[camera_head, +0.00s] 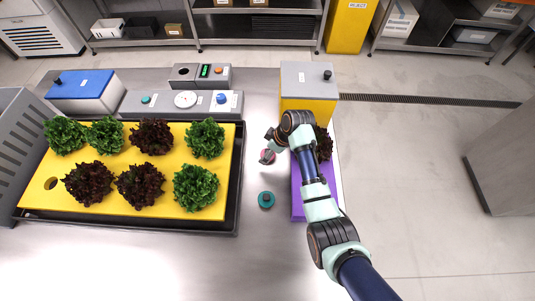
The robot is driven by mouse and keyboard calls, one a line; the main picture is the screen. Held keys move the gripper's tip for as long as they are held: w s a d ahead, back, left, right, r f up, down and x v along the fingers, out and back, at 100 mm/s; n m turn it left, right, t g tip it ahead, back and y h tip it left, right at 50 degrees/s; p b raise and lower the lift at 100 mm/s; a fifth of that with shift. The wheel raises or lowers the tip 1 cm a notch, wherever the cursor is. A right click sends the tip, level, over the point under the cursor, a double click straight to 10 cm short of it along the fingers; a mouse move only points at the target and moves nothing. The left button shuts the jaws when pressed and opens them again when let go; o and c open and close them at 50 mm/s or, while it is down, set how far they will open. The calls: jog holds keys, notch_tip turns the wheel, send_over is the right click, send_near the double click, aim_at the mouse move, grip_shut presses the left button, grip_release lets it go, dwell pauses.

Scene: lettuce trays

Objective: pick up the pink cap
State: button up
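The pink cap (267,156) is a small round shape on the grey table, right of the yellow lettuce board. My arm reaches in from the lower right and bends down toward it. My gripper (266,153) is at the cap and partly covers it. I cannot tell whether the fingers touch the cap, or whether they are open or shut, as they are too small here.
A teal cap (266,200) stands in front of the pink one. The yellow board (110,201) holds green and dark red lettuces and has one empty hole. A purple board (297,196) lies under my arm. Instrument boxes (202,77) line the back.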

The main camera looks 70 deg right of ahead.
jog(key=shift+w+f, duration=0.2)
jog(key=shift+f, duration=0.4)
jog(key=c, duration=0.9)
